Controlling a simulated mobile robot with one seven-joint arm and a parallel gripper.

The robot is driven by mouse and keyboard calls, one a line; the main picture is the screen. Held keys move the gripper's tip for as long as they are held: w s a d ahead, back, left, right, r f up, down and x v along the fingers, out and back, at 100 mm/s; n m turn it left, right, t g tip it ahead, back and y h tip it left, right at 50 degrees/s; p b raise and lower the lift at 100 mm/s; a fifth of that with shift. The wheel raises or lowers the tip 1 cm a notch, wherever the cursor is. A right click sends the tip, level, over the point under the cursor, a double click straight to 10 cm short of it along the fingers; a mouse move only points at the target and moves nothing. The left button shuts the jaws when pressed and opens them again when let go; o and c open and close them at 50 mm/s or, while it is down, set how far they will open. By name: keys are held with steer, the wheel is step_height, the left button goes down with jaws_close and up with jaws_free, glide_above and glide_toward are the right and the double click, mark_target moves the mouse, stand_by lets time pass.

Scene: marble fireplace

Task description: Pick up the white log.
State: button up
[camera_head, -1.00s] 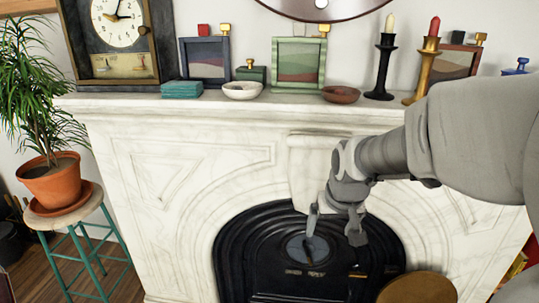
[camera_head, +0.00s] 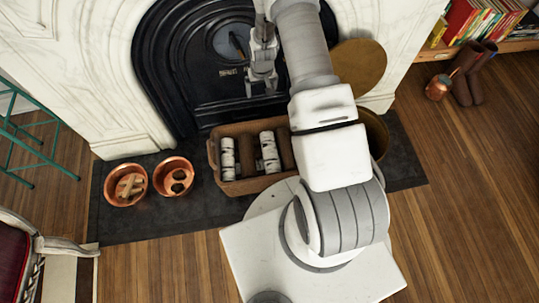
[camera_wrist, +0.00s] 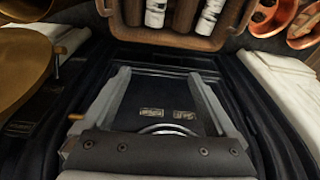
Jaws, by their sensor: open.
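Two white birch-like logs with dark marks lie in a brown rectangular basket (camera_head: 240,186) on the hearth: a left white log (camera_head: 228,158) and a right white log (camera_head: 269,152). Brown logs lie beside them. In the wrist view the two white logs (camera_wrist: 155,12) (camera_wrist: 208,16) show at the top edge, partly cut off, in the basket (camera_wrist: 170,38). My gripper (camera_head: 262,88) is open and empty in front of the black fireplace, apart from the basket and on its fireplace side. In the wrist view its fingers (camera_wrist: 160,76) are spread over the fireplace front. My arm hides the basket's right end.
Two copper pots (camera_head: 126,185) (camera_head: 173,176) stand left of the basket on the dark hearth slab (camera_head: 140,228). A round brass-coloured lid or disc (camera_head: 359,66) stands right of the fireplace (camera_head: 170,70). Boots (camera_head: 472,80) and a bookshelf are at the right. Wooden floor is clear at the lower right.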

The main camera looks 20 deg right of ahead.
steer(key=b, duration=0.3)
glide_toward(270, 151)
steer(key=shift+g, duration=0.4)
steer(key=f+b, duration=0.1)
steer(key=w+f+b, duration=0.1)
steer(key=f+b, duration=0.3)
steer(key=shift+w+f, duration=0.1)
steer(key=shift+w, duration=0.2)
steer(key=shift+d+f+b, duration=0.15)
steer(key=shift+f+b, duration=1.55)
steer(key=shift+f, duration=1.4)
steer(key=shift+w+r, duration=0.15)
jaws_close()
